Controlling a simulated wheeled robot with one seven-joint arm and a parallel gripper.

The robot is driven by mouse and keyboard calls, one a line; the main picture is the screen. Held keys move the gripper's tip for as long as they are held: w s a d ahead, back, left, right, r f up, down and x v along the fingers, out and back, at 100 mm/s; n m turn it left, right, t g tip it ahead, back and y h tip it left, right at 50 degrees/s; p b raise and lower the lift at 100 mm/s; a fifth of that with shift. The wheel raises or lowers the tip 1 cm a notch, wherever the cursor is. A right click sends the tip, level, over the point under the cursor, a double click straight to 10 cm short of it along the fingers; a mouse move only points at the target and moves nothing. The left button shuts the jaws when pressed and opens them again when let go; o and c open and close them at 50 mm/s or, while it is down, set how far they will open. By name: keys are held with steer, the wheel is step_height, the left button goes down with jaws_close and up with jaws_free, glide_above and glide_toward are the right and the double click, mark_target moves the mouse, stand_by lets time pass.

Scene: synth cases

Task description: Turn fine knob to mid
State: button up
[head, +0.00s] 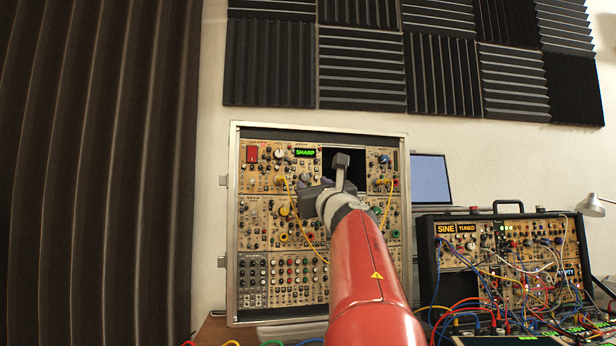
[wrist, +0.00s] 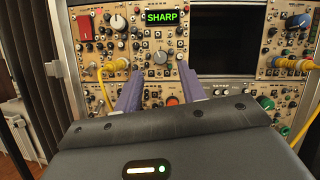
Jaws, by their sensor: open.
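A tall modular rack (head: 234,250) of tan panels stands ahead, with a green lit display (wrist: 161,17) reading SHARP. Left of the display is a large silver knob (wrist: 118,22); below it is a smaller grey knob (wrist: 160,57). The knob labels are too small to read, so I cannot tell which one is the fine knob. My gripper (wrist: 160,69) is open, its two purple fingers pointing at the panel below the display. The grey knob appears between the fingertips, and I see no contact. In the head view my arm hides part of the rack.
Yellow cables (wrist: 112,66) plug in left of the fingers, and another yellow plug (wrist: 292,64) is at right. A red block (wrist: 83,27) and a blue knob (wrist: 297,20) flank the upper panels.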

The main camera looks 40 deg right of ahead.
mark_target(306, 177)
steer(key=p+x, duration=0.2)
steer(key=x, duration=0.3)
jaws_close()
steer(key=m+h, duration=0.1)
steer(key=m, duration=0.2)
steer(key=shift+a+r+m+g+h, duration=0.1)
steer(key=shift+a+m+g+h, duration=0.1)
steer(key=shift+m+g+h, duration=0.2)
steer(key=m+g+h, duration=0.1)
steer(key=m, duration=0.2)
steer(key=shift+h, duration=0.3)
jaws_free()
steer(key=shift+d, duration=0.1)
